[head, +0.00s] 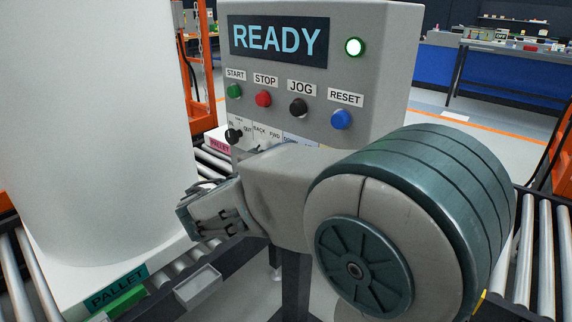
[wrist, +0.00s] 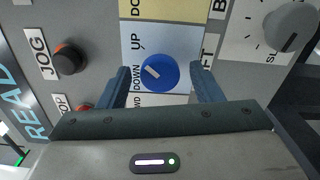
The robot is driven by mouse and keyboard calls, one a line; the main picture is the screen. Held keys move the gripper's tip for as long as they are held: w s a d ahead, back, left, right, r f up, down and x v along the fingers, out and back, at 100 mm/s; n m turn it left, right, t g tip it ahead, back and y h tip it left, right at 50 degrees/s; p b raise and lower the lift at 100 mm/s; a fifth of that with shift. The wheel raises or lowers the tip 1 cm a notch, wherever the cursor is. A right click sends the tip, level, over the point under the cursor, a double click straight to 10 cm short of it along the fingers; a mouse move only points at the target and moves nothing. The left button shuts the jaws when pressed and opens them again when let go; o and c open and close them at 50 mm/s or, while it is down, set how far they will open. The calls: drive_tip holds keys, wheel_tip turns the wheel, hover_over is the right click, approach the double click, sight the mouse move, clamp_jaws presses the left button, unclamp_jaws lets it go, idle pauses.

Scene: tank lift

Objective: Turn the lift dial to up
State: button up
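The blue lift dial (wrist: 160,72) is on the control panel in the wrist view, on a pale blue plate with UP and DOWN labels along its left side. A white mark on the dial sits toward its left; I cannot tell exactly which label it points at. My gripper (wrist: 160,68) is open, with one finger on each side of the dial. Gaps show between the fingers and the dial, and contact is not visible. In the head view my own arm hides the dial and the fingertips.
The grey control panel (head: 385,60) shows READY and a lit green lamp (head: 355,47). Start, stop, jog and reset buttons sit above the dials. In the wrist view a grey knob (wrist: 291,27) is to the right and the black jog button (wrist: 68,60) to the left. A large white tank (head: 95,120) stands left on a pallet.

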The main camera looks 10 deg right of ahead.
drive_tip(key=v, duration=1.3)
drive_tip(key=shift+s+a+p, duration=0.25)
drive_tip(key=shift+a+p, duration=0.1)
drive_tip(key=shift+p, duration=0.1)
drive_tip(key=s+d+m+g+y+p, duration=0.25)
drive_tip(key=s+d+g+p, duration=0.2)
drive_tip(key=d, duration=0.25)
drive_tip(key=s+d+m+g+y+p, duration=0.1)
drive_tip(key=s+d+g+y+p, duration=0.2)
drive_tip(key=d+g+p, duration=0.25)
drive_tip(key=s+r+m+t+y+p, duration=0.2)
drive_tip(key=s+r+m+y+p, duration=0.2)
drive_tip(key=y+p, duration=0.5)
drive_tip(key=shift+s+a+r+m+p, duration=0.3)
drive_tip(key=shift+a+r+m+p, duration=0.1)
drive_tip(key=shift+r+m, duration=0.4)
